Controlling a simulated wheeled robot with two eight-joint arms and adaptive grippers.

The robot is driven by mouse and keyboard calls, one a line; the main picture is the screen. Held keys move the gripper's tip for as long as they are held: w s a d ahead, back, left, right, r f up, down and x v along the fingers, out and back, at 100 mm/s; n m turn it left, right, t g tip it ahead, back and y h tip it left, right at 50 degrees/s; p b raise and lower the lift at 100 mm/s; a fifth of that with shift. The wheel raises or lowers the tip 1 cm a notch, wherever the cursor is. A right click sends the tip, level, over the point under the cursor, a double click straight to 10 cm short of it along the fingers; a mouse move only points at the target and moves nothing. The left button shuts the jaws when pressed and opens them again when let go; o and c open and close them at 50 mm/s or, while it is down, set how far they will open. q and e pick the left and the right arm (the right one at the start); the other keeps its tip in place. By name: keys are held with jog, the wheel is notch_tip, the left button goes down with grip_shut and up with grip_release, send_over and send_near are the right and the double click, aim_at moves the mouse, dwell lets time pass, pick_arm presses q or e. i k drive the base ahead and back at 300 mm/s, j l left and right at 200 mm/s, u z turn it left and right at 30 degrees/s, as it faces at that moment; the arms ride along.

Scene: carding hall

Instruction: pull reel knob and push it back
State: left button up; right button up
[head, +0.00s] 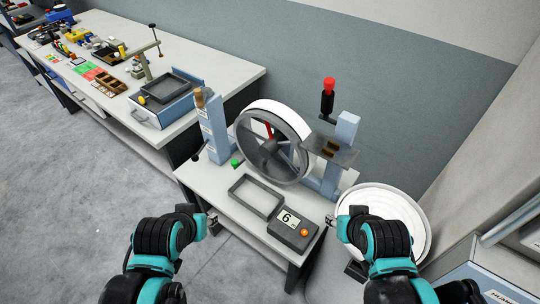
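A reel (285,124) with a grey and white rim and dark spokes stands upright between blue-grey posts on a small white table. Several knob-like parts show near it: a black knob (195,157) on a thin rod at its left, a green knob (235,163) by its lower left, and a red-topped black handle (328,88) at the upper right. I cannot tell which is the reel knob. My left gripper (213,221) and my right gripper (330,220) are at the table's near side, apart from the reel. Their fingers are too small to judge.
A dark empty tray (247,196) and a grey display box (291,231) reading 6 lie in front of the reel. A round white bin (415,215) stands at the right. A long workbench (225,70) with tools is at the back left. Floor at the left is clear.

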aim_at(235, 163)
jog(key=j+z, duration=0.35)
jog(key=k+j+z, duration=0.1)
jog(key=z, duration=0.25)
jog(key=k+j+z, duration=0.1)
jog(key=j+z, duration=0.25)
